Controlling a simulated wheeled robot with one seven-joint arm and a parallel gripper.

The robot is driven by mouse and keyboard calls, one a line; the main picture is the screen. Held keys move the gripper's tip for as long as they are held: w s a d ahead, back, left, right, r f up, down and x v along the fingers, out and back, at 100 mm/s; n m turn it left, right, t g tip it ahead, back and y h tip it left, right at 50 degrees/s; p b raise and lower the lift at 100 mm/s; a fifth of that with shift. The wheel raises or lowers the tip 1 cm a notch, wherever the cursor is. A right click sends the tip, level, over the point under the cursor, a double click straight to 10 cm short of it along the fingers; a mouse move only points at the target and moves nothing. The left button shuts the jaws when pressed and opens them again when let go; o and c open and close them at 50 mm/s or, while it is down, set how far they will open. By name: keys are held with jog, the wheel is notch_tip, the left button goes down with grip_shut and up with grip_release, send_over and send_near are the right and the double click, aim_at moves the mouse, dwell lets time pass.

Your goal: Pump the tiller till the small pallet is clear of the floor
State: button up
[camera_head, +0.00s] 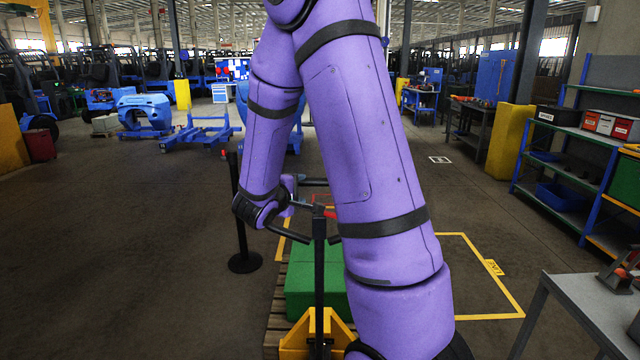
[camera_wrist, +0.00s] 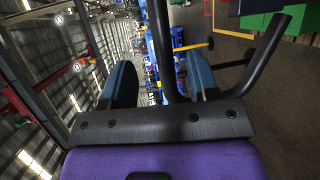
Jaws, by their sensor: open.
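The black tiller (camera_head: 319,265) stands upright from a yellow pallet truck (camera_head: 296,345) at the bottom centre of the head view. Its dark handle bars (camera_wrist: 262,65) show in the wrist view. My gripper (camera_wrist: 161,75) is open at the handle, with one dark bar running between its blue-grey fingers; I cannot tell whether they touch it. In the head view my arm partly covers the handle. The small wooden pallet (camera_head: 274,325) lies behind the truck and bears a green crate (camera_head: 301,275). My arm hides much of it, and I cannot tell any gap beneath it.
A black post on a round base (camera_head: 244,263) stands left of the pallet. Yellow floor lines (camera_head: 480,317) mark an area to the right. A grey table (camera_head: 585,305) and a shelf rack (camera_head: 560,195) stand at the right.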

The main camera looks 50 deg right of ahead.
aim_at(312, 183)
jog(key=x, duration=1.1)
jog(key=shift+w+a+f, duration=0.1)
jog(key=shift+w+f, duration=0.05)
grip_shut()
jog(key=shift+a, duration=0.1)
